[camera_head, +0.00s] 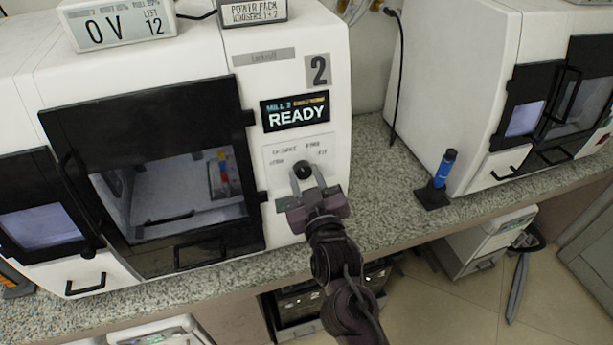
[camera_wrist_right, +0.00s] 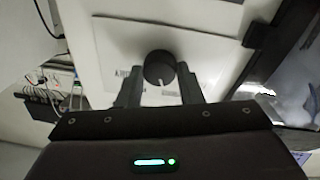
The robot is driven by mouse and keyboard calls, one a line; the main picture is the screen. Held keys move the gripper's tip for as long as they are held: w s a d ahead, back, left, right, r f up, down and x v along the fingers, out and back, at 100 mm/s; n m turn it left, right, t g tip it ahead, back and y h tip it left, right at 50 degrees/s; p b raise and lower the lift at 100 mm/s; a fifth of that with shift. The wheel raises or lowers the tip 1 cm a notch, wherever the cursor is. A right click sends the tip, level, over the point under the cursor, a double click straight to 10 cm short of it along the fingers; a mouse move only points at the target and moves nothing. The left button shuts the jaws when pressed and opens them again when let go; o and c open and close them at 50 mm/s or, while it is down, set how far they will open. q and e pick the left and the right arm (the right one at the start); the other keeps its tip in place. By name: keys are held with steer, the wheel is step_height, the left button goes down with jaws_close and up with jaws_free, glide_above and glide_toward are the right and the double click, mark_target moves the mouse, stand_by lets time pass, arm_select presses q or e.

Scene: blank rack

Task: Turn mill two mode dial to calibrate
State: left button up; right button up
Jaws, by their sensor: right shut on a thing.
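The mode dial (camera_head: 303,169) is a black round knob on the white front of mill two (camera_head: 340,110), below the screen (camera_head: 295,111) that reads READY. Small labels are printed around it; CALIBRATE seems to be at its upper left, though the print is blurred. My right gripper (camera_head: 307,180) is at the dial, its fingers shut on it. In the right wrist view the dial (camera_wrist_right: 158,68) sits between the two fingertips (camera_wrist_right: 159,82), with a white mark on its face. The exact setting is hard to read. My left gripper is not in view.
A black-framed door (camera_head: 140,110) with a handle is left of the dial panel. A blue-handled tool in a black stand (camera_head: 436,190) is on the speckled counter (camera_head: 375,215) to the right. A second white machine (camera_head: 450,80) stands further right.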

stand_by(0.3)
steer(key=o, duration=1)
steer(key=shift+s+d+f, duration=0.1)
steer(key=shift+s, duration=0.2)
steer(key=b+v, duration=0.2)
steer(key=v, duration=0.5)
steer(key=shift+s, duration=0.1)
